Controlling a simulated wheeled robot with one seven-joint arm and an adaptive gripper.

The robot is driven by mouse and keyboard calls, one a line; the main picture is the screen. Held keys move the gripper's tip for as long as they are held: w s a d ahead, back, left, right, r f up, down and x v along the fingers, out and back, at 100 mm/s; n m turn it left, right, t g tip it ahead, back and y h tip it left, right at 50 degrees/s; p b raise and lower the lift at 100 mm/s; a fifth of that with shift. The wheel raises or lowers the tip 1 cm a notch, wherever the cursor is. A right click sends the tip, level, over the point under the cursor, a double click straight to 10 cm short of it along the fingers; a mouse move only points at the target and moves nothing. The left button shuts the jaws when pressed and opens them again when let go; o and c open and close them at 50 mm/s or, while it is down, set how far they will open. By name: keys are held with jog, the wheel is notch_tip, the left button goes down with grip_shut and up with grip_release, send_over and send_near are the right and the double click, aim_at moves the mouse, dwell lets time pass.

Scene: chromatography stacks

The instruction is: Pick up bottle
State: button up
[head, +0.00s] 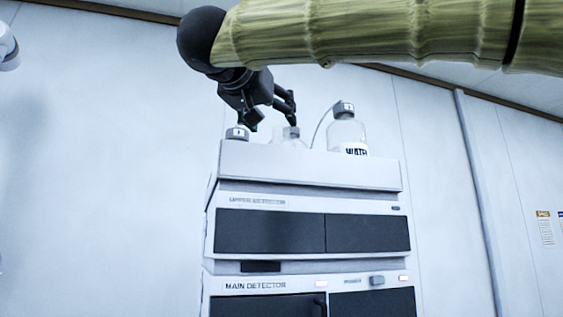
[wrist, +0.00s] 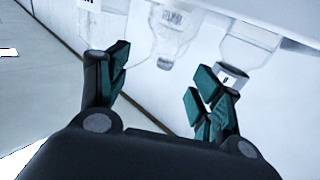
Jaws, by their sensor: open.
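Three bottles stand on the tray at the top of the instrument stack. The left bottle shows mainly its grey cap (head: 237,133). The middle one is a small clear bottle (head: 291,140), and the right one is a clear bottle labelled WATER (head: 347,135). My gripper (head: 272,122) is open, pointing down just above the left and middle bottles. In the wrist view, bottles appear upside down: a clear middle bottle (wrist: 174,35) lies beyond the gap between my fingers (wrist: 160,72), and a grey-capped bottle (wrist: 245,48) is behind the right finger. Nothing is between the fingertips.
The white tray (head: 310,168) has a raised front wall that hides the bottles' lower parts. A thin tube (head: 320,124) rises to the WATER bottle's cap. Below are stacked instruments, including the main detector (head: 255,286). Wall space left of the stack is clear.

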aim_at(278, 127)
jog(key=x, duration=0.3)
jog(key=shift+w, duration=0.3)
jog(key=shift+w+d+r+p, duration=0.1)
jog(key=shift+w+d+p, duration=0.05)
jog(key=shift+w+p, duration=0.55)
jog(key=x, duration=0.1)
jog(key=p+x, duration=0.1)
jog(key=x, duration=0.1)
jog(key=shift+w+d+f, duration=0.1)
jog(key=shift+w+f, duration=0.15)
jog(key=shift+s+r, duration=0.1)
jog(key=shift+s, duration=0.15)
jog(key=shift+w, duration=0.15)
jog(key=c, duration=1)
grip_shut()
